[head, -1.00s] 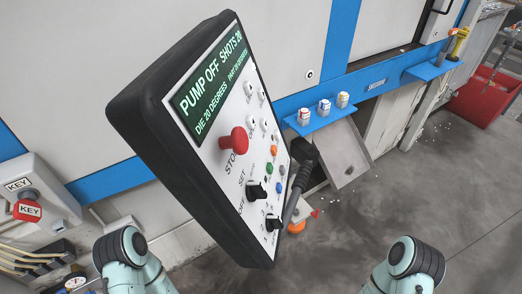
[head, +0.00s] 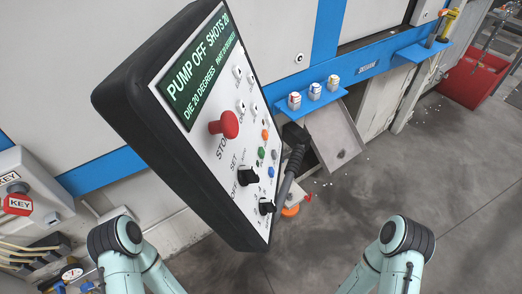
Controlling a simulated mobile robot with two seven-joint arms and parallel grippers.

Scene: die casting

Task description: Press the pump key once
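A black control pendant (head: 115,120) with a white face stands tilted in the middle left of the head view. Its green display (head: 195,85) reads PUMP OFF, SHOTS 20 and DIE 20 DEGREES. Below it are a red STOP button (head: 224,125), several small white keys (head: 241,105), coloured buttons (head: 262,153) and black selector knobs (head: 248,176). The lettering beside the white keys is too small to tell which is the pump key. Pale green links of my two arms show at the bottom, apart from the pendant. Neither gripper is in view.
At the left edge is a grey box with a red KEY tag (head: 18,204). A blue shelf (head: 312,101) holds three small containers, above a tilted metal chute (head: 335,137). A red bin (head: 480,72) stands at the far right. Grey floor at the right is open.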

